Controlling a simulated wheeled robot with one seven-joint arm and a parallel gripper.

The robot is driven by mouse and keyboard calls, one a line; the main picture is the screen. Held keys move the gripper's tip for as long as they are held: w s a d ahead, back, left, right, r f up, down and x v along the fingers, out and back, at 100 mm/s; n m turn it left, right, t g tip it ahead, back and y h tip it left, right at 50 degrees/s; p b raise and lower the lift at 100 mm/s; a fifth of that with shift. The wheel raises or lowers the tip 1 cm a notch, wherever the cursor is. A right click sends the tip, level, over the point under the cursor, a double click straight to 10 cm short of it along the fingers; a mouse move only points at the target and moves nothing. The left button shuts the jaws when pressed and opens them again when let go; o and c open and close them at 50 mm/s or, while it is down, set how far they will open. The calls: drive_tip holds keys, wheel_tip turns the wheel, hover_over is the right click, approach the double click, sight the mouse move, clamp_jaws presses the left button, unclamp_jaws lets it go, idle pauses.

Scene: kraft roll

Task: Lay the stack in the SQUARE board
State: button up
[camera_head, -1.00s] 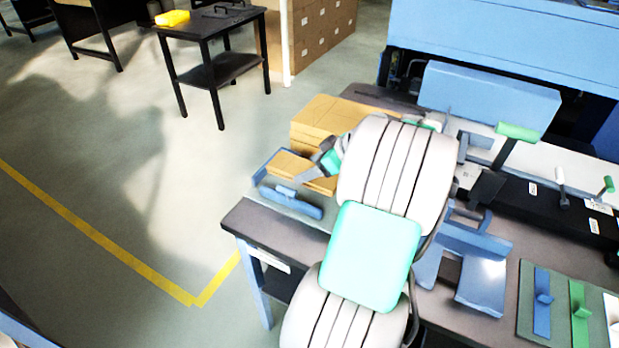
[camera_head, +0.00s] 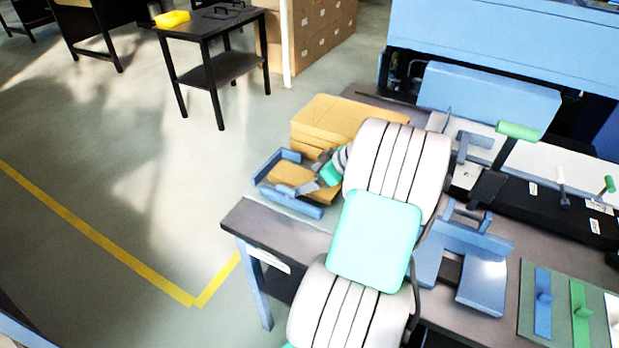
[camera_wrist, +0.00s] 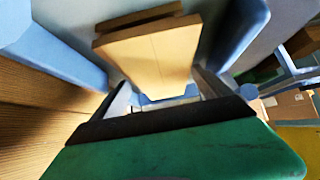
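The stack (camera_head: 290,174) is a tan block of kraft sheets at the table's left end. It also shows in the wrist view (camera_wrist: 155,52), its layered edge facing up-left. The square board (camera_head: 325,213) is a grey plate with blue rails along its front and back left sides. The stack is between these rails; whether it touches the plate is hidden. My gripper (camera_head: 316,174) is over the board's right part. In the wrist view my gripper (camera_wrist: 162,80) has one finger against each side of the stack, holding it by its near end.
A taller tan pile (camera_head: 335,115) stands right behind the board. A blue fixture (camera_head: 480,270) and a panel with blue and green handles (camera_head: 558,305) are on the table to the right of my arm. The table's left edge is close to the board.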

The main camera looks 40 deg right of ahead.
drive_tip(key=shift+r, duration=0.2)
drive_tip(key=v, duration=0.7)
drive_tip(key=shift+s+d+r+p, duration=0.1)
drive_tip(key=shift+s+r+p, duration=0.1)
drive_tip(key=shift+p, duration=0.1)
